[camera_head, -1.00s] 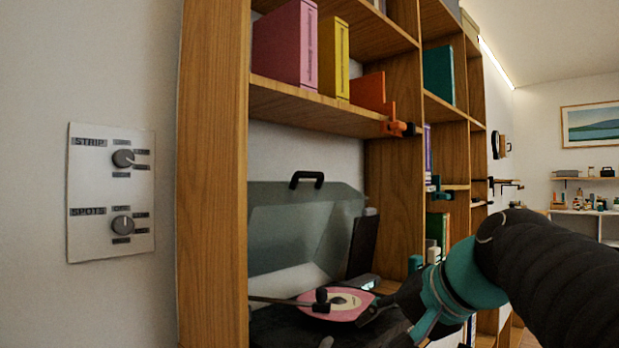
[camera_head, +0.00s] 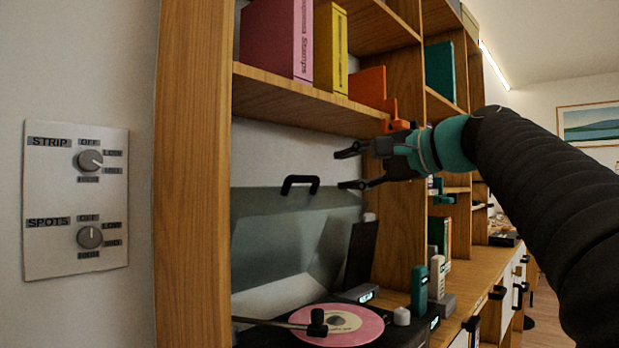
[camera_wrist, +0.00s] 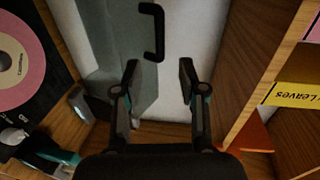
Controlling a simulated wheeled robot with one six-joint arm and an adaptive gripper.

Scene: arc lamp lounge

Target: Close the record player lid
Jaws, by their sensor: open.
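The record player lid (camera_head: 275,232) stands raised, a clear grey panel leaning toward the back of the shelf bay. Its black handle (camera_head: 300,184) is on its top edge. The record player (camera_head: 275,336) sits below with a pink record (camera_head: 345,325) and a tonearm on it. My gripper (camera_head: 343,169) is open and empty, to the right of the handle in the head view and apart from it. In the wrist view, the handle (camera_wrist: 153,32) is beyond the fingertips (camera_wrist: 159,72), slightly left of the middle, and the lid (camera_wrist: 115,50) shows on the left.
A wooden shelf board (camera_head: 300,108) with books runs above my gripper. An upright divider (camera_head: 402,225) stands to the right. A dark upright object (camera_head: 361,255) and a teal item (camera_head: 419,290) stand right of the record. A wall switch panel (camera_head: 76,200) is at left.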

